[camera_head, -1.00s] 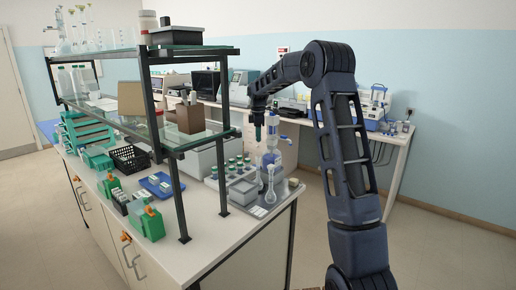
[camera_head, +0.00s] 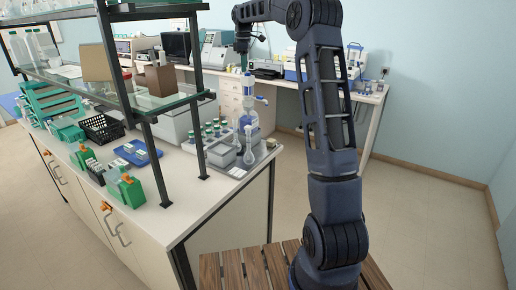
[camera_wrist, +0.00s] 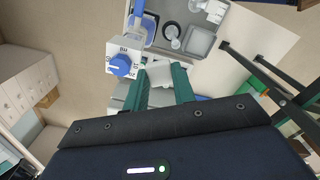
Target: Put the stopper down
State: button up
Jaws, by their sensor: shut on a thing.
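My gripper (camera_head: 244,62) is raised above the end of the bench, just over the top of a dispenser bottle (camera_head: 246,108). In the wrist view its two green fingers (camera_wrist: 161,84) are shut on a small pale piece, the stopper (camera_wrist: 160,74); its shape is hard to make out. A clear long-necked flask (camera_head: 249,148) stands on the bench near the dispenser bottle. In the wrist view the dispenser's blue-knobbed white head (camera_wrist: 121,62) is close to the left of the fingers.
A rack of green-capped vials (camera_head: 214,133) and a grey bin (camera_head: 222,154) stand beside the flask. A shelf with a dark post (camera_head: 197,120) rises at the left. A slatted wooden surface (camera_head: 240,272) lies below. Bare bench top (camera_head: 205,200) shows at the front.

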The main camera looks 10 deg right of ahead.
jog(key=s+d+f+m, duration=0.1)
jog(key=d+f, duration=0.3)
jog(key=d, duration=0.4)
jog(key=s+d+f+m, duration=0.1)
jog(key=d+f+m, duration=0.1)
jog(key=d+f, duration=0.45)
jog(key=d+f+m, duration=0.1)
jog(key=d+f, duration=0.2)
jog(key=d, duration=0.6)
jog(key=s+a+f+m, duration=0.1)
jog(key=s+a+f, duration=0.2)
jog(key=s+f, duration=0.7)
jog(key=s+a+f+m, duration=0.1)
jog(key=s+a+f, duration=0.1)
jog(key=s+f, duration=0.8)
jog(key=w+a, duration=0.4)
jog(key=w+a+f, duration=0.1)
jog(key=w+a, duration=0.3)
jog(key=w, duration=0.1)
jog(key=w+a+f, duration=0.1)
jog(key=w+a, duration=0.3)
jog(key=w, duration=0.1)
jog(key=shift+w+f, duration=0.1)
jog(key=shift+f, duration=0.1)
jog(key=shift+w+a+f, duration=0.2)
jog(key=shift+a+f, duration=0.05)
jog(key=shift+f, duration=1.45)
jog(key=shift+f, duration=0.15)
